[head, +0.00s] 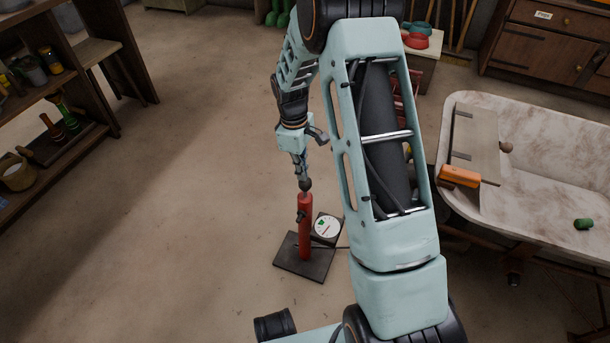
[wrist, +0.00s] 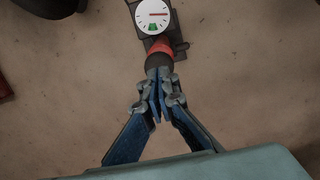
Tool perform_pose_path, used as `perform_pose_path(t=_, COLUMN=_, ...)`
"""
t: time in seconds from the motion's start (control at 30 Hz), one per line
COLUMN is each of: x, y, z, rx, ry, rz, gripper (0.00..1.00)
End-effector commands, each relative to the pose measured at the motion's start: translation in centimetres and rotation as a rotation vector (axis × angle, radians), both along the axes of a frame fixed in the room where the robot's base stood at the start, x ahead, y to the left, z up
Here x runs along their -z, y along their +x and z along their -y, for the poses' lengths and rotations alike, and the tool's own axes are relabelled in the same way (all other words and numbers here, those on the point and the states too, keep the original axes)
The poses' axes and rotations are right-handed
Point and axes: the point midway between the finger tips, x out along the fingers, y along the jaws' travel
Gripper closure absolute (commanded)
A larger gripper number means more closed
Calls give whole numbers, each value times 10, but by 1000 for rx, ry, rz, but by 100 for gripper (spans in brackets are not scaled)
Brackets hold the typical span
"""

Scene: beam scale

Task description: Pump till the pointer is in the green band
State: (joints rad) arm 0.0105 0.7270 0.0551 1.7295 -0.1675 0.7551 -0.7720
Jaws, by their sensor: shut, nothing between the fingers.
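A red pump (head: 305,228) stands upright on a dark base plate (head: 290,262) on the floor; its dark top knob (head: 305,184) also shows in the wrist view (wrist: 158,61). A round white gauge (head: 327,227) is beside the pump. In the wrist view the gauge (wrist: 146,18) has a red pointer (wrist: 160,14) lying toward the right, outside the green band (wrist: 152,27) at the bottom of the dial. My gripper (wrist: 160,76) is shut and empty, pointing down at the knob. Its fingertips are at or just above the knob; I cannot tell if they touch.
A pale, stained tub-like bench (head: 545,150) with an orange tool (head: 460,176) stands to the right. A wooden shelf (head: 95,55) stands at the left. The floor left of the pump is clear.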

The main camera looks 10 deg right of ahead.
Motion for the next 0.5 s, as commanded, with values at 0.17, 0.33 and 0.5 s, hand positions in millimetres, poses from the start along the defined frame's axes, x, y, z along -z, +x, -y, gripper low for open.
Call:
perform_pose_path(t=0.17, x=23, y=-1, z=1, rx=0, ry=0, rz=-3, gripper=100)
perform_pose_path(t=0.33, x=19, y=-1, z=0, rx=0, ry=-1, rz=-2, gripper=100)
perform_pose_path(t=0.5, x=12, y=9, z=-13, rx=-2, ry=0, rz=0, gripper=100)
